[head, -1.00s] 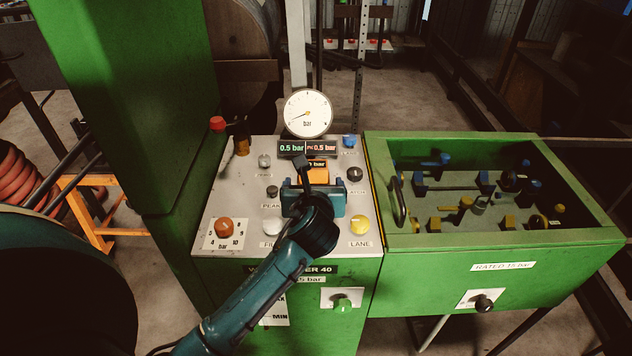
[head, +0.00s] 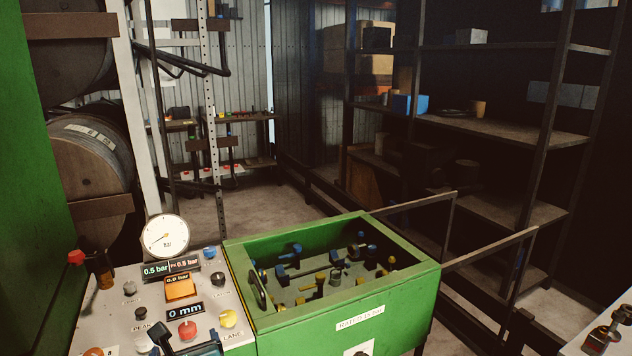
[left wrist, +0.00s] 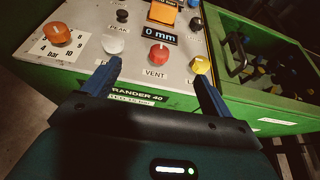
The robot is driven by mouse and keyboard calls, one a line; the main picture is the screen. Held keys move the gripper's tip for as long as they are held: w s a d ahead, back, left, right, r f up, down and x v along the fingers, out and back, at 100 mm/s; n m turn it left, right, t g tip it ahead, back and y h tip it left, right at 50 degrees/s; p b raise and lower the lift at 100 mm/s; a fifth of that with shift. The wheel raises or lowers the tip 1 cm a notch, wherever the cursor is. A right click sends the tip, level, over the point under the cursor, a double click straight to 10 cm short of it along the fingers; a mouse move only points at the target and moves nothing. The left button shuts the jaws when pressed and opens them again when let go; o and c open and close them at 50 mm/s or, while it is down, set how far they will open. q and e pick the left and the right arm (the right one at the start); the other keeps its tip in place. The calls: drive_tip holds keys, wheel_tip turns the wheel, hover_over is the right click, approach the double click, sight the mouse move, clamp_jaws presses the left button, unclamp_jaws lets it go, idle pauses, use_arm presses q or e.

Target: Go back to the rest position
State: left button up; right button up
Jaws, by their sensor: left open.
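My left gripper (head: 186,342) is at the bottom edge of the head view, in front of the control panel (head: 112,318). In the left wrist view the left gripper (left wrist: 155,72) is open, its two blue fingers apart with nothing between them. Past the fingers are the red VENT knob (left wrist: 157,55), a white button (left wrist: 113,45), a yellow knob (left wrist: 201,65) and an orange knob (left wrist: 57,33). I cannot tell how near the fingertips are to the panel face. My right gripper is not in view.
A pressure gauge (head: 165,236) stands at the panel's back, near a "0 mm" display (head: 185,309). A green open-topped box (head: 352,318) with several blue and yellow fittings adjoins it on the right. Dark shelving (head: 500,128) stands at the back right, with clear floor (head: 262,205) at the back.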

use_arm(q)
drive_tip(key=s+d+f+n+g+h, duration=0.1)
drive_tip(key=s+d+f+n+h, duration=0.3)
drive_tip(key=s+f+n, duration=0.6)
drive_tip(key=s+d+f+n+g+h, duration=0.1)
drive_tip(key=s+d+f+n+h, duration=0.2)
drive_tip(key=s+f+n, duration=0.7)
drive_tip(key=s+n+h, duration=0.1)
drive_tip(key=n, duration=0.6)
drive_tip(key=shift+s+d+n, duration=0.35)
drive_tip(key=shift+d+n, duration=0.05)
